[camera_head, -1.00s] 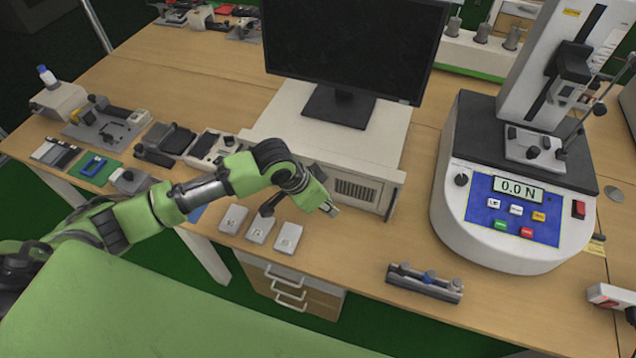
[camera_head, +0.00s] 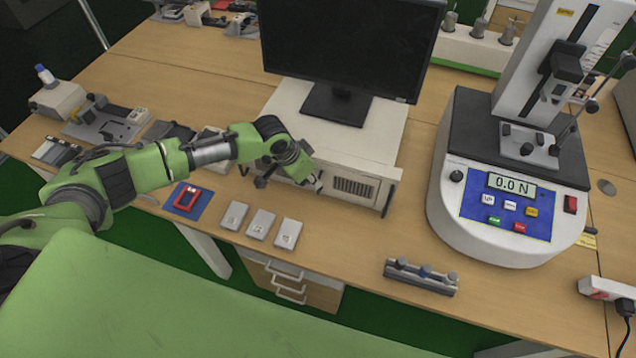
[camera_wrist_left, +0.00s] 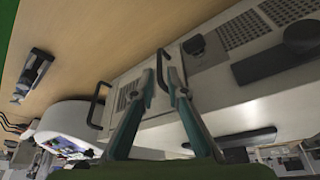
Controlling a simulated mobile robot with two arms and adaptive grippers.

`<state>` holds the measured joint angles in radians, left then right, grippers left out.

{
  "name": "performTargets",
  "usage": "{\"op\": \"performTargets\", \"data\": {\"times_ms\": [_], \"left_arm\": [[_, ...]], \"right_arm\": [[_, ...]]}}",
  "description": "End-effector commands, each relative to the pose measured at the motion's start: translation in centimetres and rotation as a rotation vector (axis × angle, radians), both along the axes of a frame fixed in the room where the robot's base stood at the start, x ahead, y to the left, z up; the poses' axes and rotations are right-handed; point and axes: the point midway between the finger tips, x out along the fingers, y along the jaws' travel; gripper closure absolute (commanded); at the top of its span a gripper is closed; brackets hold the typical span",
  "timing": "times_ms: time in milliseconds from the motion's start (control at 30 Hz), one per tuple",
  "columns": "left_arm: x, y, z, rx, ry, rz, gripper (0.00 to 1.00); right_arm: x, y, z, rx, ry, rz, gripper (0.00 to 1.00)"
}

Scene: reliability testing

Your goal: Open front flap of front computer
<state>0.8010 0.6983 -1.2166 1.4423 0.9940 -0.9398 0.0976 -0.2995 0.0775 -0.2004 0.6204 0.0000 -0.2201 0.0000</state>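The front computer is a flat cream case (camera_head: 362,143) lying under a monitor. Its front face has a dark vent grille (camera_head: 355,188) and a black handle (camera_head: 388,201) at the right end. My left gripper (camera_head: 318,182) is at this front face, just left of the grille. The flap's edge is hard to make out, and my gripper and wrist hide the left part of the front. My right gripper is out of view.
The black monitor (camera_head: 352,45) stands on the case. Three small grey blocks (camera_head: 261,224) and a red item on a blue mat (camera_head: 187,199) lie in front. A force tester (camera_head: 510,205) stands right. Bare table lies between it and the computer.

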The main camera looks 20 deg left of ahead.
Motion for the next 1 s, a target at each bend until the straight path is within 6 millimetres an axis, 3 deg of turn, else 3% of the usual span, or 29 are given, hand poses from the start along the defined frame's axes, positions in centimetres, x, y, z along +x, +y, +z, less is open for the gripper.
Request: {"op": "performTargets", "data": {"times_ms": [200, 400, 800, 867, 1000], "left_arm": [[1.0, -0.8, -2.9, 0.000, 0.000, 0.000, 0.86], [1.5, -1.2, -4.4, -0.001, 0.001, 0.000, 0.86], [1.6, -1.2, -4.9, -0.001, -0.001, 0.000, 0.86], [1.6, -1.2, -4.9, -0.001, -0.001, 0.000, 0.99], [1.6, -1.2, -4.9, 0.000, -0.001, -0.001, 1.00]], "right_arm": [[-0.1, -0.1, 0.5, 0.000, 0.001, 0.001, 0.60], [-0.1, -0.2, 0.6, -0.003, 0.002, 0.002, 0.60], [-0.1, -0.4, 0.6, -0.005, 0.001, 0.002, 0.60], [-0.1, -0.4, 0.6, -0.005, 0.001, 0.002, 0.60], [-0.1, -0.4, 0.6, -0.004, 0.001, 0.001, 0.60]]}}
